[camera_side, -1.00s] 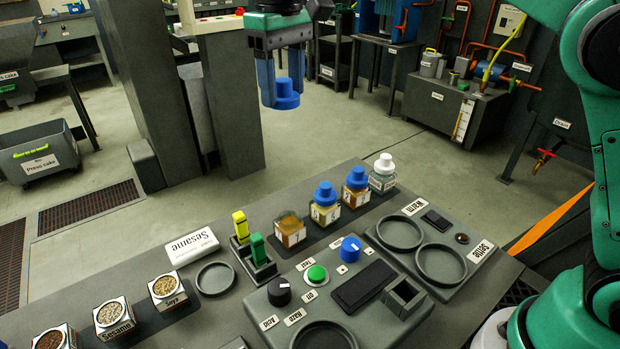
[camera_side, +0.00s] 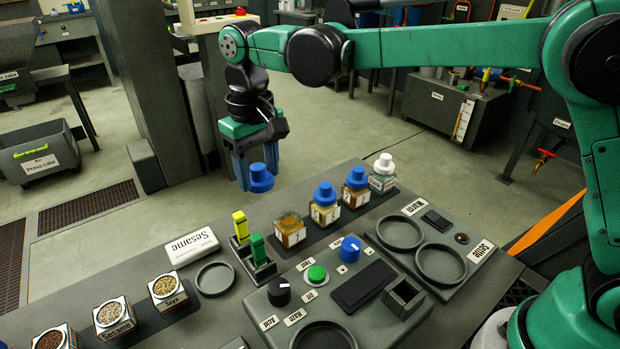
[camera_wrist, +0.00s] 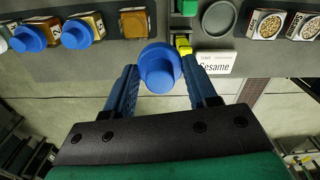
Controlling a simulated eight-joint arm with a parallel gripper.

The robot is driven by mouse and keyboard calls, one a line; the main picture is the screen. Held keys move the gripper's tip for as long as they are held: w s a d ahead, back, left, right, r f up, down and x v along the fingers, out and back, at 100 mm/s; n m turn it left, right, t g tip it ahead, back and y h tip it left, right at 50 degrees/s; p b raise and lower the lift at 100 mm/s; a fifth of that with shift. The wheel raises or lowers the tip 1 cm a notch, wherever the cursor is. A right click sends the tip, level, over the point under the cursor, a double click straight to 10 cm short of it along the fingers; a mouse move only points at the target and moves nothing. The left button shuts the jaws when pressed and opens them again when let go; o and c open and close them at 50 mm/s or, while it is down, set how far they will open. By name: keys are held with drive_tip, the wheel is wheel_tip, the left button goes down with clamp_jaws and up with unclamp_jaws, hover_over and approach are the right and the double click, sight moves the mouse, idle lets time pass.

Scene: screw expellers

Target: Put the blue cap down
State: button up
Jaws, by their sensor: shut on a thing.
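The blue cap (camera_side: 261,178) is held in my gripper (camera_side: 257,172), above and behind the back edge of the table. In the wrist view the cap (camera_wrist: 160,68) sits between the two blue fingers of my gripper (camera_wrist: 162,82). The uncapped jar labelled 1 (camera_side: 291,230) stands on the table below and a little right of the cap. It also shows in the wrist view (camera_wrist: 134,24), just beyond the cap. The cap is clear of the jar and the table.
Two jars with blue caps (camera_side: 325,206) (camera_side: 356,187) and a white-capped jar (camera_side: 383,172) stand right of the open jar. A holder with yellow (camera_side: 240,226) and green (camera_side: 258,248) pieces stands left. A round shallow dish (camera_side: 215,279) and a Sesame sign (camera_side: 193,246) are further left.

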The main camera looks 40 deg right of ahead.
drive_tip(key=n, duration=0.1)
hover_over(216, 279)
wheel_tip(216, 279, down, 4)
wheel_tip(216, 279, down, 7)
drive_tip(key=shift+f, duration=0.45)
drive_tip(key=shift+f, duration=0.25)
drive_tip(key=shift+f, duration=0.35)
drive_tip(key=o, duration=1.2)
